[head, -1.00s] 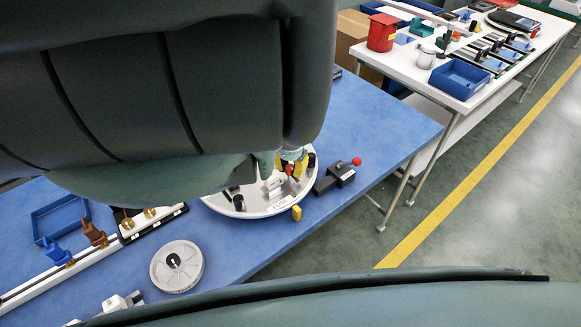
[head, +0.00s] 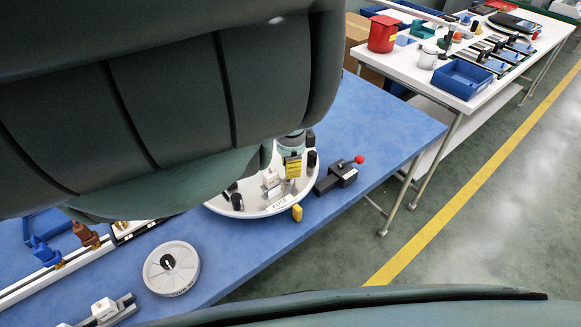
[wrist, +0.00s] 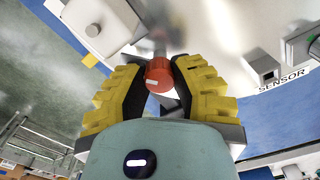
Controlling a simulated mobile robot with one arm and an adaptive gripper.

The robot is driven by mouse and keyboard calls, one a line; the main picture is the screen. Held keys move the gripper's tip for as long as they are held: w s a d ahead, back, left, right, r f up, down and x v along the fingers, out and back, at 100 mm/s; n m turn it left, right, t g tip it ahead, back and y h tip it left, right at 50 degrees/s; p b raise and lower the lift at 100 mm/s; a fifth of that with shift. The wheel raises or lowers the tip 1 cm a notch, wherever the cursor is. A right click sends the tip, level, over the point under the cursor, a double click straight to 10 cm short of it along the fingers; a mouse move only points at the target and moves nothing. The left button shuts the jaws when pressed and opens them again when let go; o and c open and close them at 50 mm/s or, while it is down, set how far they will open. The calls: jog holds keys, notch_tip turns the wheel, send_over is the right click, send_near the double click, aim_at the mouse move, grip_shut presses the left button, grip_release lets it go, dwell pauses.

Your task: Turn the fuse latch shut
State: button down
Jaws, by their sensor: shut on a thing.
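My gripper (wrist: 160,85) has yellow fingers with black pads. In the wrist view it is shut on an orange-red knob (wrist: 158,74), which appears to be the handle of the fuse latch. The knob sits between the two pads near the fingertips. In the head view the gripper (head: 292,167) is low over the far right part of a round white plate (head: 272,206). My arm hides much of that plate, and the knob does not show there. The latch's angle cannot be told.
A black block with a red-ball lever (head: 340,174) stands right of the plate. A small yellow block (head: 297,213) is at the plate's near edge. A grey disc (head: 171,268) lies nearer on the blue table.

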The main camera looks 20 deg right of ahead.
jog(key=shift+m+b, duration=0.45)
jog(key=shift+m, duration=1.85)
jog(key=c, duration=0.7)
grip_release()
notch_tip(320, 180, up, 5)
jog(key=shift+w+r, duration=0.1)
jog(key=shift+r, duration=1.15)
jog(key=shift+o, duration=0.2)
